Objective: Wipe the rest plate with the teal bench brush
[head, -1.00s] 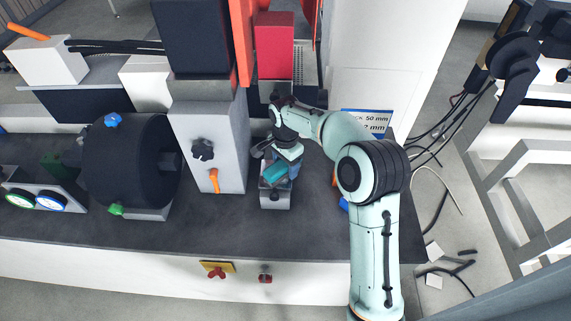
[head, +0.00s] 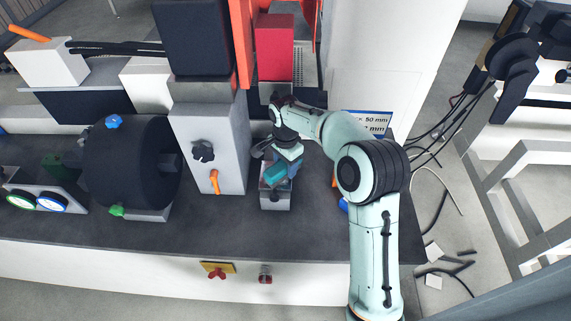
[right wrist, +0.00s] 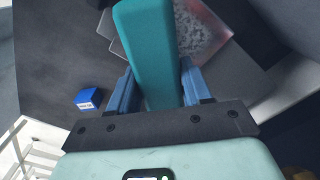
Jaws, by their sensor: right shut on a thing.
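The teal bench brush (head: 276,173) is in my right gripper (head: 285,166), above a small grey stand on the dark bench. In the right wrist view the brush (right wrist: 147,50) stands between the two blue fingers of the gripper (right wrist: 155,85), which are shut on it. The rest plate (right wrist: 195,30) shows beyond the brush as a square plate with pale speckled grit on it. In the head view the plate (head: 265,185) is mostly hidden by the brush and gripper. I cannot tell whether the brush touches the plate. My left gripper is not in view.
A grey block (head: 208,150) with a black knob and orange lever stands left of the plate. A black drum (head: 125,165) is further left. A red block (head: 274,50) stands behind. A small blue box (right wrist: 88,98) lies on the bench.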

